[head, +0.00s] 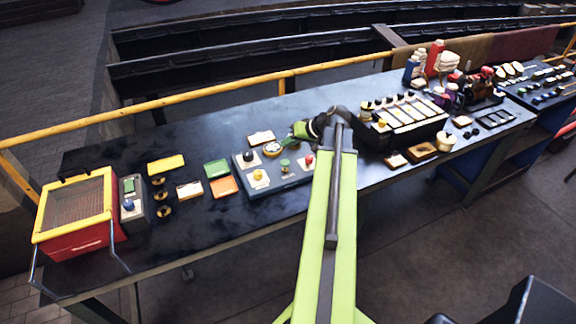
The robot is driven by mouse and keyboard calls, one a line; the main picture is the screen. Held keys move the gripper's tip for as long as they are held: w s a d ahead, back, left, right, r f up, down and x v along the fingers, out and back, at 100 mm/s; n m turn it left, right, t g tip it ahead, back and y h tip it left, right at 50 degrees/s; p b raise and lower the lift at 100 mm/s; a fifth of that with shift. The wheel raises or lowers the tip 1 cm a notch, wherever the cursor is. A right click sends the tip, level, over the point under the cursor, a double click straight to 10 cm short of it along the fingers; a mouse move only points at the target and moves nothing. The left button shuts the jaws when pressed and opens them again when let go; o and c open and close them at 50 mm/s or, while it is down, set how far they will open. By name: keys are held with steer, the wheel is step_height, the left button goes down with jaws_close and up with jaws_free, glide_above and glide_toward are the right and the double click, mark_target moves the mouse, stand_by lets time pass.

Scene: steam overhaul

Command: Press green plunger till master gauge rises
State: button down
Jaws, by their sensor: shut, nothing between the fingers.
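The green plunger (285,163) stands on a blue-grey control box (270,184) on the dark bench. A yellow knob (258,175), a black knob (248,156) and a red knob (309,161) are on the same box. A round yellow-rimmed dial (272,149), perhaps the master gauge, sits at the box's back edge; its reading is too small to tell. My gripper (293,134) is shut and empty, above and behind the box, apart from the plunger as far as I can tell. My green arm covers the box's right end.
A red and yellow bin (77,215) stands at the bench's left end. Coloured plates, including a green one (216,168), lie left of the box. A rack of pale-topped blocks (405,119) stands to the right. A yellow rail (220,88) runs behind the bench.

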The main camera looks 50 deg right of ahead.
mark_target(285, 162)
step_height(285, 162, down, 6)
steer(key=b, duration=0.4)
steer(key=shift+b, duration=0.4)
stand_by(1.2)
steer(key=shift+w+f+b, duration=0.15)
steer(key=shift+f+b, duration=0.25)
steer(key=shift+f+b, duration=1.25)
steer(key=shift+b, duration=0.05)
stand_by(1.2)
stand_by(0.3)
steer(key=shift+r+p, duration=1.7)
steer(key=shift+p, duration=0.05)
